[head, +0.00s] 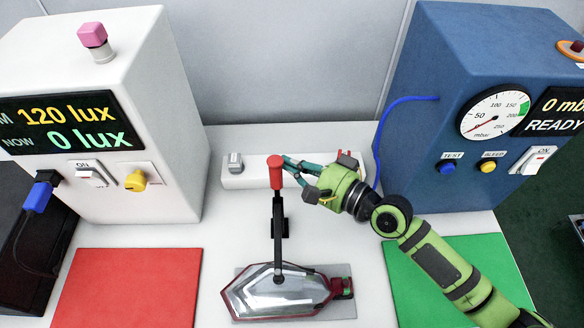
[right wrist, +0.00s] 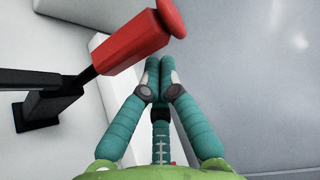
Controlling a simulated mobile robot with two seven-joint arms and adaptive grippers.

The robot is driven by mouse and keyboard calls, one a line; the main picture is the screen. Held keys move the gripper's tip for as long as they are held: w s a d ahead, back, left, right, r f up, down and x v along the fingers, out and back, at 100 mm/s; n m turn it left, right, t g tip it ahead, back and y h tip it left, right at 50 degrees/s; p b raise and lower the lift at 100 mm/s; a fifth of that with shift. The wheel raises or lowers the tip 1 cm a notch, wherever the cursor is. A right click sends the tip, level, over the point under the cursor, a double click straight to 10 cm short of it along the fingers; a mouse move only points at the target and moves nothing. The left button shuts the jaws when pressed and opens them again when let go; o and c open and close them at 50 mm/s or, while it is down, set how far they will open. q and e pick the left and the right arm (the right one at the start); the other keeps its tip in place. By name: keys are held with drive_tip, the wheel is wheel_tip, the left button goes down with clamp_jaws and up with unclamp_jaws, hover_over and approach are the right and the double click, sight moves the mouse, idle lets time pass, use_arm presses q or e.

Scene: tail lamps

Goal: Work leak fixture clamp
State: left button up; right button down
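The tail lamp (head: 270,295), clear with a dark red rim, lies on a grey fixture plate (head: 342,308) at the front middle. The clamp is a black lever with a red handle (head: 276,172); its black arm (head: 278,245) reaches over the lamp. Whether its foot presses on the lamp is unclear. My right gripper (head: 286,163) is at the right of the handle's top. In the right wrist view its fingertips (right wrist: 160,65) come together with nothing between them, and the handle (right wrist: 135,48) lies left of them. Contact with the handle cannot be told. My left gripper is not in view.
A white lux tester (head: 150,190) stands left, reading 0 lux. A blue leak tester (head: 420,90) stands right, showing READY. A red mat (head: 130,285) and a green mat (head: 490,260) flank the fixture. A white block (head: 245,180) lies behind the clamp.

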use_arm(q)
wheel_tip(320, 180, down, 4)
drive_tip(key=b, duration=0.3)
use_arm(e)
drive_tip(key=shift+s+r+n+t+y, duration=0.15)
drive_tip(key=shift+s+n+t+y, duration=0.35)
drive_tip(key=shift+s+n, duration=0.3)
drive_tip(key=shift+w, duration=0.1)
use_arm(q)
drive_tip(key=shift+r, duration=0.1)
use_arm(e)
drive_tip(key=shift+w+r, duration=0.15)
